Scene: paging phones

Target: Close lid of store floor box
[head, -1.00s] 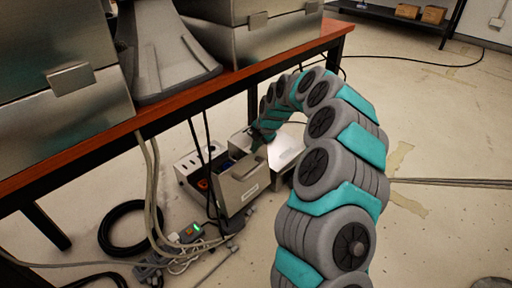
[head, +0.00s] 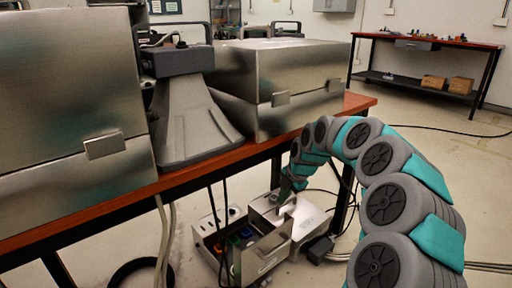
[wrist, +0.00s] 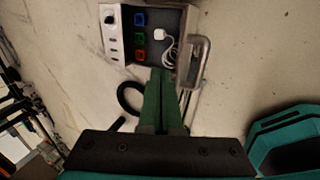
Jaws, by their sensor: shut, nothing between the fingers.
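The store floor box (head: 207,236) is on the floor beside the bench. Its inside is visible, with blue, green and red sockets; the wrist view shows the box (wrist: 113,40) at the top with a white plug and cable in it. A silver lid-like plate (head: 308,222) is at its right side, away from the opening; its exact tilt is hard to tell. In the wrist view a silver looped edge (wrist: 203,58) runs along the right of the box. My gripper (wrist: 160,75) is shut and empty, its green fingertips near the box's lower edge in that view. In the head view my gripper (head: 287,193) is close to the plate; contact is unclear.
A bench (head: 370,103) with metal cases and a grey horn speaker (head: 190,125) stands over and behind the box. Cables hang from the bench and lie on the floor. Open floor lies to the right, with another table (head: 440,44) far back.

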